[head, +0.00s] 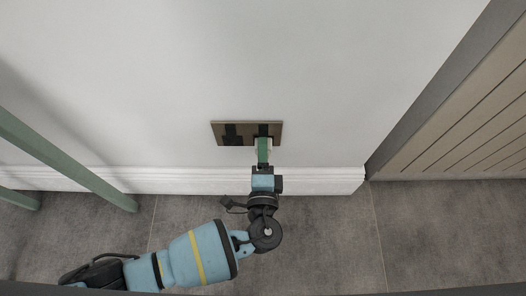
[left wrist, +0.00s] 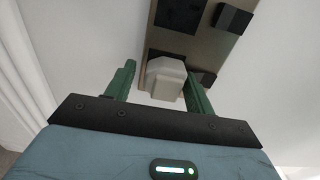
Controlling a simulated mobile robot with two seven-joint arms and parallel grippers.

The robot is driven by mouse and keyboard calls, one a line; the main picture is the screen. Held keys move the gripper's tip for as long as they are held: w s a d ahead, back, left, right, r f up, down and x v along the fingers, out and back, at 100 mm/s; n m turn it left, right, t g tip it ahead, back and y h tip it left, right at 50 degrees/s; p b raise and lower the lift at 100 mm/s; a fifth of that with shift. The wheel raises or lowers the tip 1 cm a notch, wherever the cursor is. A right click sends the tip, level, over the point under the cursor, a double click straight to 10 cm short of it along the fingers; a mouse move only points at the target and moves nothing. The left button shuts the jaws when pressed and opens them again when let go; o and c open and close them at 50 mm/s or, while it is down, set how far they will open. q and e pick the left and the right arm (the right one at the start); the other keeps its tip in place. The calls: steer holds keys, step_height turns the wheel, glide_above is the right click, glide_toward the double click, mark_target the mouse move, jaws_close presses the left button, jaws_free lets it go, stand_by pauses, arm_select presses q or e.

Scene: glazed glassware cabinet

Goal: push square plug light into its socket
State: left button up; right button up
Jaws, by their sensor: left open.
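A pale, blocky plug (left wrist: 165,78) sits at the lower part of the wall socket plate, between my gripper's fingers in the left wrist view. The brownish plate (head: 246,124) is on the white wall and carries dark square sockets; it also shows in the left wrist view (left wrist: 212,48). My left gripper (head: 263,146) is in front of the plate's right half. In the left wrist view its green fingers (left wrist: 160,70) are open, one on each side of the plug. How deep the plug sits in its socket cannot be told. My right gripper is not in view.
A white skirting board (head: 180,181) runs along the wall above a grey tiled floor (head: 330,235). A green frame (head: 70,162) stands at the left. A slatted cabinet (head: 465,125) stands at the right. The wall around the plate is clear.

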arm_select(q)
steer(key=s+p, duration=0.2)
steer(key=s, duration=0.5)
steer(key=shift+s, duration=0.25)
stand_by(0.4)
steer(key=shift+w, duration=0.15)
